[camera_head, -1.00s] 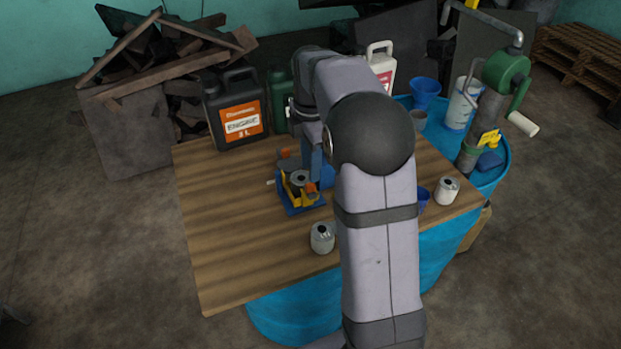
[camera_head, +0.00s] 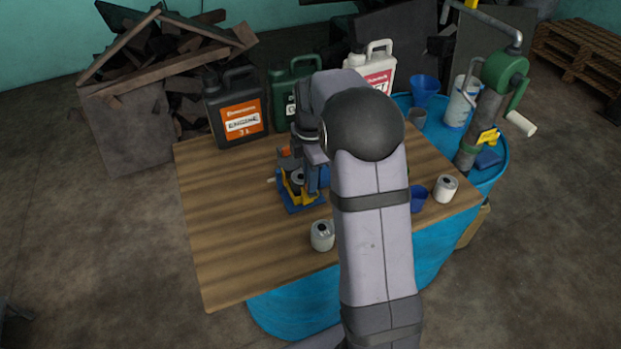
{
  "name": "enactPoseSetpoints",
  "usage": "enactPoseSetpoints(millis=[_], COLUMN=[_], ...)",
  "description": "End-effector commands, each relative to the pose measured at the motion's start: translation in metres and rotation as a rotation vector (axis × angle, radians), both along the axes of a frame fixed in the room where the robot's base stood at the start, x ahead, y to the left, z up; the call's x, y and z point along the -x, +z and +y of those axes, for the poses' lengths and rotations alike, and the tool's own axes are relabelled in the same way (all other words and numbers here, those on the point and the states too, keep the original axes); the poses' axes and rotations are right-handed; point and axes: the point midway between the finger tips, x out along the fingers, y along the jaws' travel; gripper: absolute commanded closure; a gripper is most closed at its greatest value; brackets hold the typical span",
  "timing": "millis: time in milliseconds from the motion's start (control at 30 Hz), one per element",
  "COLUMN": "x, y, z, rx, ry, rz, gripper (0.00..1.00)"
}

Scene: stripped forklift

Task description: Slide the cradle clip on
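A small blue fixture (camera_head: 302,206) with yellow and orange parts stands on the wooden table, left of my arm. A dark round part (camera_head: 297,176) sits in its middle, and a pale pin sticks out to the left. My gripper (camera_head: 312,188) is at the right side of the fixture, close to it or touching it; I cannot tell which. My wrist and arm cover much of that side. The fingertips are too small and hidden to tell whether they hold anything. I cannot make out the cradle clip for certain.
A black engine oil jug (camera_head: 238,108), a green jug (camera_head: 281,95) and a white jug (camera_head: 383,68) stand along the back. The table's left part (camera_head: 225,220) is clear.

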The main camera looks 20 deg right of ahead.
Motion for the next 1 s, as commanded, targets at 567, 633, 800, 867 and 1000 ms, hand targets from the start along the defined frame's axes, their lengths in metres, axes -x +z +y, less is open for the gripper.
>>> enactPoseSetpoints(millis=[567,633,800,867,1000], x=[-0.024,-0.024,-0.024,-0.024,-0.023], y=[0.001,0.001,0.001,0.001,0.001], z=[0.0,0.0,0.0,0.0,0.0], rx=[0.001,0.001,0.001,0.001,0.0], ry=[0.0,0.0,0.0,0.0,0.0], rz=[-0.002,-0.002,-0.001,-0.001,0.0], gripper=[1.0,1.0,0.74,0.71,0.71])
